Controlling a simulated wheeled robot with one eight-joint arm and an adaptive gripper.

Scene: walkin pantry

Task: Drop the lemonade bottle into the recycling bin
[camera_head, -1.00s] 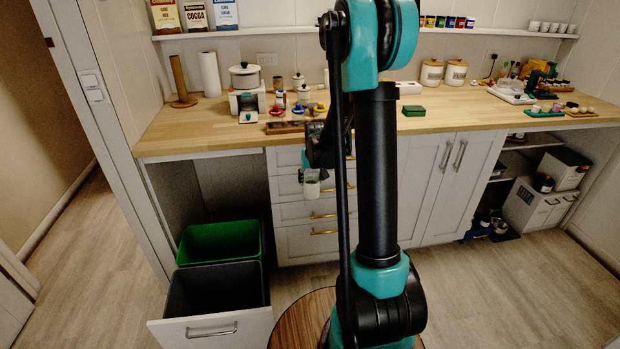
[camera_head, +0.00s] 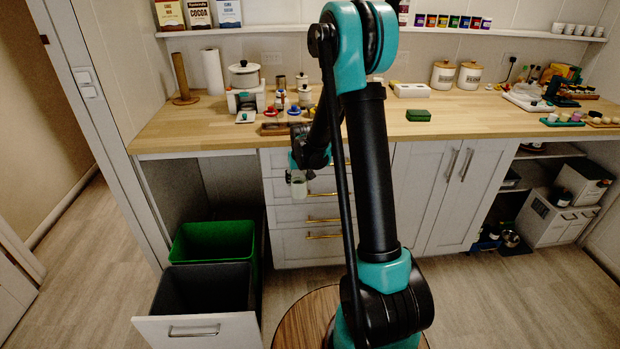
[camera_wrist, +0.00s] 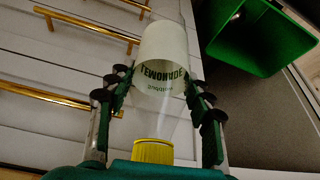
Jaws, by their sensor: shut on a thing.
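The lemonade bottle (camera_wrist: 166,62) has a pale body with green lettering and a yellow cap, seen close in the wrist view. My gripper (camera_wrist: 162,100) is shut on it, one finger on each side. In the head view the bottle (camera_head: 299,186) hangs below my gripper (camera_head: 298,170), in front of the drawers and right of the bins. A pull-out holds a green bin (camera_head: 213,240) behind a dark grey bin (camera_head: 203,290); both are open at the top. The green bin (camera_wrist: 262,38) also shows at the upper right of the wrist view. No recycling label is legible.
White drawers with brass handles (camera_head: 322,236) stand just behind the bottle. The wooden counter (camera_head: 190,125) above carries a pot, a paper towel roll and many small items.

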